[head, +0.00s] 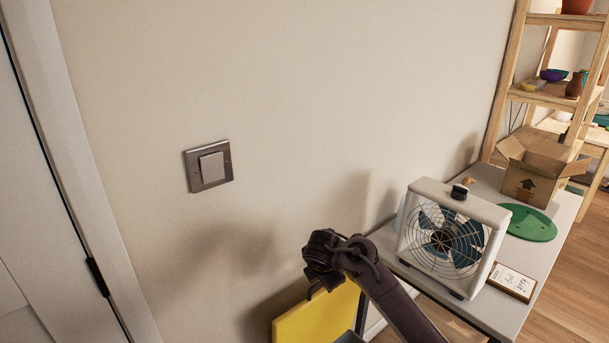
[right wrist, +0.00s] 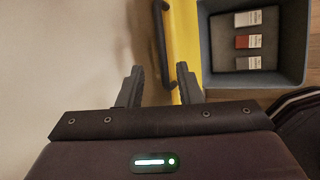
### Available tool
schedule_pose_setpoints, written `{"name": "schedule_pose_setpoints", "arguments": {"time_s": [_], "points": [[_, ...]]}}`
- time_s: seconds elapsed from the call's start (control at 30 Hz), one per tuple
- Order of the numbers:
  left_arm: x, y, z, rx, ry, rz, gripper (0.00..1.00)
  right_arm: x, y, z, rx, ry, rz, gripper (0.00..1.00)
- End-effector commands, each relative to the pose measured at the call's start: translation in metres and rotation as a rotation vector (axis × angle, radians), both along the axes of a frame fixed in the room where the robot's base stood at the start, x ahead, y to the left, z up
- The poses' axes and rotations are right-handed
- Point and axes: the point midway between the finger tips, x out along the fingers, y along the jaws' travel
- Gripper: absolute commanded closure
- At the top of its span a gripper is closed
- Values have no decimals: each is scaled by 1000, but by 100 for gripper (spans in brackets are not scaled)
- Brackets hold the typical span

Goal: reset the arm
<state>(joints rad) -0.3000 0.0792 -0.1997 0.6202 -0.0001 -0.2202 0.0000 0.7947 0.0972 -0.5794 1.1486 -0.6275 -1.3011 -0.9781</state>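My right arm comes in from the bottom right of the head view, bent in front of the wall left of the table. Its gripper in the right wrist view (right wrist: 159,80) has its two fingers apart with nothing between them. In the head view the fingers are mostly hidden by the wrist. Below the arm is a yellow panel (head: 312,322), which also shows as a yellow strip in the right wrist view (right wrist: 183,30). My left gripper is in neither view.
A wall switch (head: 211,166) is left of my arm, by a door frame. A table (head: 480,308) at right bears a fan (head: 447,240), a green board (head: 530,224), a card (head: 511,282) and a cardboard box (head: 529,187). A grey bin (right wrist: 293,78) holds three small packs.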

Motion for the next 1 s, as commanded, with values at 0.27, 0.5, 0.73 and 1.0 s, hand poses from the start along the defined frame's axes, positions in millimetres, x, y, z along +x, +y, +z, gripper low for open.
{"name": "schedule_pose_setpoints", "arguments": {"time_s": [0.27, 0.5, 0.73, 1.0], "points": [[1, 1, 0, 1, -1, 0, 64, -95, 4, -52, 334, 51, -399, 68], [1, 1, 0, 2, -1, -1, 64, -200, -36, -66, 615, 108, -930, 68], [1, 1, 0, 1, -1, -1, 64, -274, -78, -57, 754, 122, -1321, 68], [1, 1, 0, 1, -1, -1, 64, -326, -107, -42, 824, 114, -1588, 68]]}}
